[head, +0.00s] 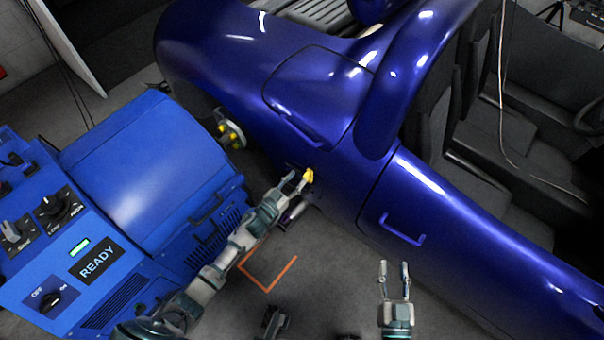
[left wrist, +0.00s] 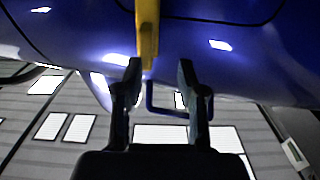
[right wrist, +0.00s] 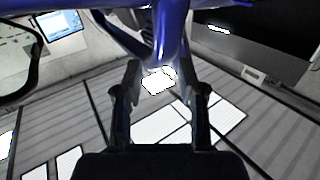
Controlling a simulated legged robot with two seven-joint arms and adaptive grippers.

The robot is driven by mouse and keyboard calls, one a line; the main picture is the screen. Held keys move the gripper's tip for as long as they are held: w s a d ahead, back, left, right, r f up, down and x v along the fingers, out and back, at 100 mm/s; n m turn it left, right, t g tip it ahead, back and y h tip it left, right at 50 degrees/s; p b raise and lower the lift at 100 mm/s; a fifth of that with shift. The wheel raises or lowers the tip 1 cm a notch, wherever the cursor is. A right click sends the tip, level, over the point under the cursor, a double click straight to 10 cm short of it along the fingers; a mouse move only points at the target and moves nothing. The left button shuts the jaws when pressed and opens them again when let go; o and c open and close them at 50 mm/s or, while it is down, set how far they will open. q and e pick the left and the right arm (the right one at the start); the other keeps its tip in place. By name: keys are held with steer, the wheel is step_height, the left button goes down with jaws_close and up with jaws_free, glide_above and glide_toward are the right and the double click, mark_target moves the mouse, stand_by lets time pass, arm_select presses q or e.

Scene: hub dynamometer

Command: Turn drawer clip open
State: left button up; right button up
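The yellow clip (head: 308,176) sits on the lower side of the blue car body. It also shows in the left wrist view (left wrist: 147,30), upright and just beyond the fingertips. My left gripper (head: 295,183) is close beside the clip. In the left wrist view its fingers (left wrist: 161,68) stand apart, with the clip nearer the left finger; I cannot tell whether they touch. My right gripper (head: 393,268) is open and empty over the floor, below the car's door handle; its spread fingers also show in the right wrist view (right wrist: 162,70).
The blue car body (head: 440,215) fills the right and upper middle, with a door handle (head: 404,232). A blue machine (head: 150,165) with knobs and a READY display (head: 98,262) stands at left. A wheel hub (head: 230,133) lies between them.

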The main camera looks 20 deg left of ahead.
mark_target(307, 173)
arm_select(q)
steer(key=w+d, duration=0.3)
steer(key=shift+d+r, duration=0.2)
steer(key=shift+r, duration=0.05)
steer(key=shift+w+d, duration=0.1)
steer(key=shift+d, duration=0.15)
steer(key=shift+o, duration=0.3)
steer(key=shift+a, duration=1)
steer(key=c, duration=0.7)
steer(key=shift+c, duration=0.5)
steer(key=shift+d+r, duration=0.15)
steer(key=shift+d, duration=0.3)
jaws_close()
steer(key=shift+a, duration=0.1)
arm_select(e)
steer(key=shift+d+r+t, duration=0.85)
steer(key=shift+d+t, duration=0.05)
steer(key=shift+d, duration=0.1)
